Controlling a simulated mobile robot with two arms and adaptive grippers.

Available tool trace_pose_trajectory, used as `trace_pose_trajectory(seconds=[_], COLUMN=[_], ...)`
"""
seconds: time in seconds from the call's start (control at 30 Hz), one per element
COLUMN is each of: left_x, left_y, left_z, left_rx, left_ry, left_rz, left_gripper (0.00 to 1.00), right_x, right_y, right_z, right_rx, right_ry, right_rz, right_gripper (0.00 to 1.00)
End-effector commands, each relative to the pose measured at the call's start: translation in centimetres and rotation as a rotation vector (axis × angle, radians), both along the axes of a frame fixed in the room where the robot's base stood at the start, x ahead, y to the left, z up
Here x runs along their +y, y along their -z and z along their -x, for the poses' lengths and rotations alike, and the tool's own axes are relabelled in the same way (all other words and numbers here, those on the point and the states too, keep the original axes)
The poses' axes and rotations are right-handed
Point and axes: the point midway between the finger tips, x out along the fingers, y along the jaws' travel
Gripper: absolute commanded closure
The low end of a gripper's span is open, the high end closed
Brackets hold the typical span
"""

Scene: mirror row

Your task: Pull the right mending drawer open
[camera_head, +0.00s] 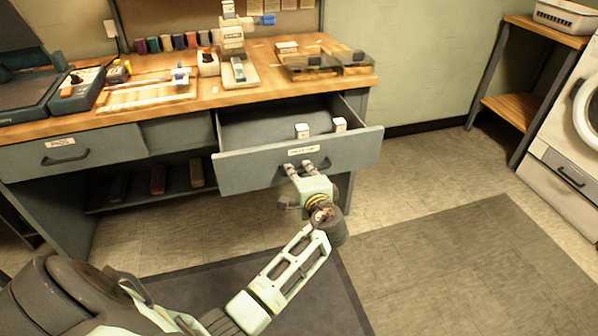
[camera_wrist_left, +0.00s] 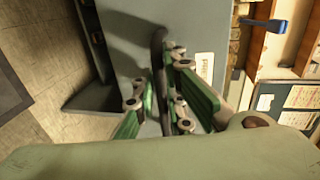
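The right mending drawer (camera_head: 350,152) is a grey drawer under the wooden bench top, and it stands well out from the bench. Two small white blocks, a left one (camera_head: 302,131) and a right one (camera_head: 340,124), stand inside it. A pale label is on its front. My left gripper (camera_head: 304,172) is at the drawer's handle. In the left wrist view, the dark handle (camera_wrist_left: 159,50) runs between the fingers of my left gripper (camera_wrist_left: 158,100), which are closed around it. The exact finger contact is partly hidden. My right gripper is in neither view.
The left drawer (camera_head: 75,148) is shut. The bench top (camera_head: 210,97) carries a sewing machine (camera_head: 232,45), spools and trays. A dark mat (camera_head: 310,290) lies below my arm. A washer (camera_head: 575,125) and a wooden shelf stand at the right. Floor right of the drawer is clear.

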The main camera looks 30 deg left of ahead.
Motion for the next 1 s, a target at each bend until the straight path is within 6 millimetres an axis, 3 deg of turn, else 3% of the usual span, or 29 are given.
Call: trace_pose_trajectory(seconds=[0.43, 1.0], left_x=[-0.6, -8.2], left_y=[-0.2, -2.2], left_z=[0.4, 7.0], left_rx=[0.000, 0.001], left_ry=[0.001, 0.001], left_rz=[-0.001, 0.000], left_gripper=[0.83, 0.83], right_x=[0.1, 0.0], right_y=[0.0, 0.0], right_z=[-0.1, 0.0], right_rx=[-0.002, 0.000], right_ry=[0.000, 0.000], right_rz=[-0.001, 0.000], right_gripper=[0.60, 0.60])
